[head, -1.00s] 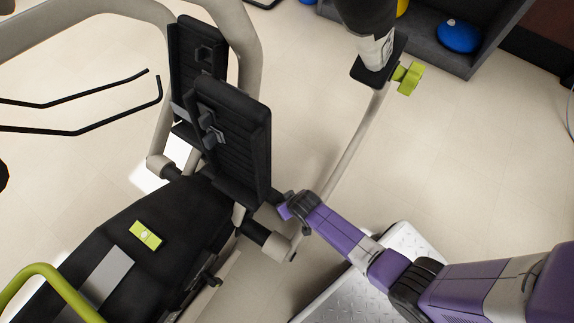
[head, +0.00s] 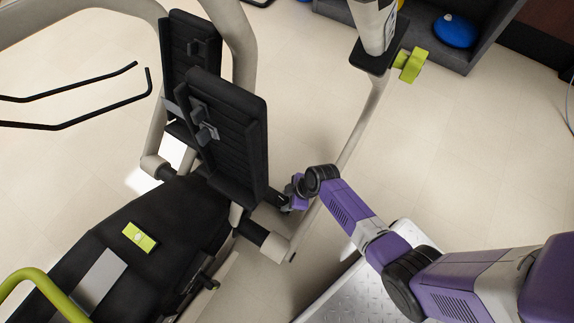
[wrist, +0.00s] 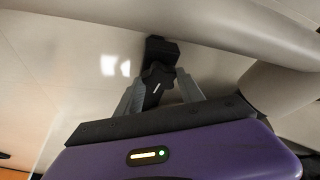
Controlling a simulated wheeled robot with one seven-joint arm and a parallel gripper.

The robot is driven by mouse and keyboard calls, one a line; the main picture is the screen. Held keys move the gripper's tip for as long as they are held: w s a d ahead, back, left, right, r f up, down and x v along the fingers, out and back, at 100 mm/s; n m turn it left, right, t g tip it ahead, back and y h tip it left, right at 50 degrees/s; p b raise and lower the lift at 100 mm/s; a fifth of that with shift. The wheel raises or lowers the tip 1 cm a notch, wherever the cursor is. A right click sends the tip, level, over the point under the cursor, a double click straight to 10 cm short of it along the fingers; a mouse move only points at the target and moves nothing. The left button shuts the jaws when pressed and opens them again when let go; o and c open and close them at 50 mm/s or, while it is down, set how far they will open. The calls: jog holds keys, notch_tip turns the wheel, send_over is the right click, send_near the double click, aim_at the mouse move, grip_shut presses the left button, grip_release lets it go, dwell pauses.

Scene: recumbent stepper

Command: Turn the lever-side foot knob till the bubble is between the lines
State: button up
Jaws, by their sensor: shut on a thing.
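The lime-green level (head: 139,237) lies on the black seat rail at the lower left of the head view. Its bubble and lines are too small to read. My gripper (head: 289,194) is low beside the machine, right of the black foot pedals. In the wrist view my gripper (wrist: 159,90) has its grey fingers closed on either side of a black knob (wrist: 155,78) with a small white mark. The knob sits below a beige tube. In the head view the knob is mostly hidden by my wrist, and how far it has turned cannot be told.
The black pedals (head: 232,135) stand close left of my gripper. A beige tube (head: 360,125) runs up right to a post with a lime knob (head: 411,65). A metal tread-plate platform (head: 345,290) lies under my arm. Floor is clear at right.

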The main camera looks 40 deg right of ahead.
jog(key=shift+d+f+n+g+b, duration=0.1)
jog(key=shift+n+g+b, duration=0.2)
jog(key=shift+n, duration=0.5)
jog(key=o, duration=1.4)
jog(key=shift+c, duration=0.2)
jog(key=shift+y, duration=0.3)
jog(key=shift+d+r+p, duration=0.15)
jog(key=shift+r+p, duration=0.15)
jog(key=shift+r, duration=0.2)
jog(key=p+v, duration=0.3)
jog(key=v, duration=0.4)
jog(key=shift+p, duration=0.3)
jog(key=shift+s, duration=0.15)
